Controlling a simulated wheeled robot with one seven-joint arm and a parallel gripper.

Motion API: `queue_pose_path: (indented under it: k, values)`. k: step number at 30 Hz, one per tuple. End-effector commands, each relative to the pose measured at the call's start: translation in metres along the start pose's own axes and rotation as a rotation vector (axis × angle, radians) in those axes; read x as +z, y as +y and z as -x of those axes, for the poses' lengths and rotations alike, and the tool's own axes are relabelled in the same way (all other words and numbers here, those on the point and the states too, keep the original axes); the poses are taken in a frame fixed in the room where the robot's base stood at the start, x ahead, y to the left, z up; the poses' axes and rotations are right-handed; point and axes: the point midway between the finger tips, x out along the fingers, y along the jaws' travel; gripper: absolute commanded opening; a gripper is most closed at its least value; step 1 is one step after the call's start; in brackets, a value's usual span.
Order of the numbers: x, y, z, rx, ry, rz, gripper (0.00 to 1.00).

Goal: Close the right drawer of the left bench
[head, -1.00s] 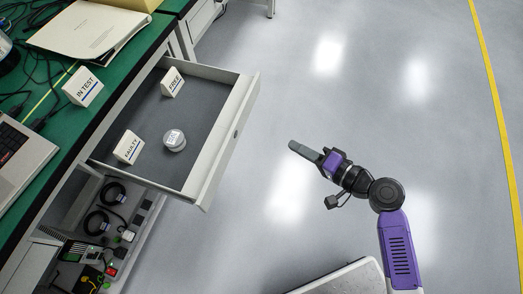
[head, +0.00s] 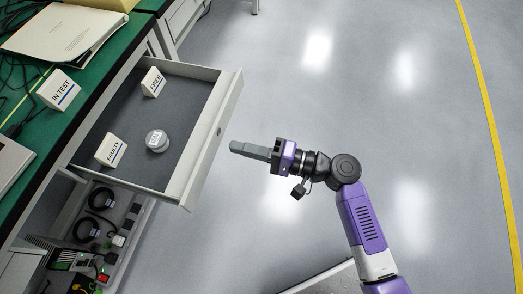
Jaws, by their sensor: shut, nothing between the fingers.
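The drawer (head: 204,150) under the green-topped bench (head: 118,38) is pulled well out. Its pale front panel faces right and has a small dark round lock. Inside it are a FREE sign (head: 152,82), a FAULTY sign (head: 111,151) and a round grey object with a label (head: 157,140). My gripper (head: 234,146) is shut and empty. It points left at the drawer's front panel, with a small gap between fingertips and panel in the picture. A lower drawer (head: 120,240) holding several cables and devices is also open.
An IN TEST sign (head: 59,89), a binder (head: 66,33) and a laptop corner (head: 10,165) are on the bench top. Another bench (head: 184,22) stands beyond. The grey floor (head: 400,140) on the right is clear up to a yellow line.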

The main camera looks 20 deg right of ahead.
Motion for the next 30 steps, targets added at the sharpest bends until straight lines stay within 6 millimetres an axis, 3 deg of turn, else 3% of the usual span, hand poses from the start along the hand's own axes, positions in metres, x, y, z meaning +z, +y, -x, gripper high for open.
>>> queue_pose_path:
  k: [3,9,25,30]
  values:
    - [0.000,0.000,-0.021,-0.001,-0.002,0.002,0.00]
    - [0.000,0.000,-0.041,0.000,0.000,0.000,0.00]
    - [0.000,0.000,-0.048,0.001,0.000,0.000,0.00]
    - [0.000,0.001,-0.060,0.000,-0.001,0.001,0.00]
